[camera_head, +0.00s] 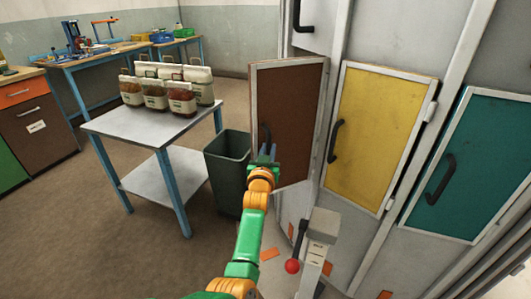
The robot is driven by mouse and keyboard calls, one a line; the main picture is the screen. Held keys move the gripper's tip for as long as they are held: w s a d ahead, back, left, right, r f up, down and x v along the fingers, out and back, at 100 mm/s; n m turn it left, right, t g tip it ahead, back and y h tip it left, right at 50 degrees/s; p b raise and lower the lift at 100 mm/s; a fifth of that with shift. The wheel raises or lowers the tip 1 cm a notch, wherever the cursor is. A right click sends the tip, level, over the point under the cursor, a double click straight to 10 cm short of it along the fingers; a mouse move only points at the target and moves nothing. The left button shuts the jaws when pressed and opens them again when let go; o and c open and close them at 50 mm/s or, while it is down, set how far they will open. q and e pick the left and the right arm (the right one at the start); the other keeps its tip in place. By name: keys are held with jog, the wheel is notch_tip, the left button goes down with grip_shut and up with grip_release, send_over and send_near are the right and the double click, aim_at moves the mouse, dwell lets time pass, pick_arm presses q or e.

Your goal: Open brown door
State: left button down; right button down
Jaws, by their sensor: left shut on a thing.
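The brown door (299,100) has a pale metal frame and is in the middle of the view, on the left side of the grey cabinet. Its left edge sticks out past the cabinet's side and it sits at a different angle from the yellow door, so it looks ajar. Its dark handle (264,132) is near its left edge. My left gripper (266,152) is at this handle and shut on it; the fingers partly hide its lower part. The inside behind the door is hidden. My right gripper is out of view.
A yellow door (368,135) and a teal door (475,160) are to the right. A red-knobbed lever (292,266) stands below. A dark bin (225,170) is just left of the brown door. A table (150,125) holds several sacks (182,100). Floor at lower left is clear.

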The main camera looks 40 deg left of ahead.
pick_arm(q)
jog(key=shift+d+r, duration=0.2)
jog(key=c, duration=1.2)
grip_release()
jog(key=o, duration=0.4)
jog(key=shift+w+d, duration=0.1)
jog(key=shift+w, duration=0.05)
jog(key=v, duration=0.7)
jog(key=shift+d+f+p, duration=0.15)
jog(key=shift+f+p, duration=0.05)
jog(key=shift+p, duration=0.2)
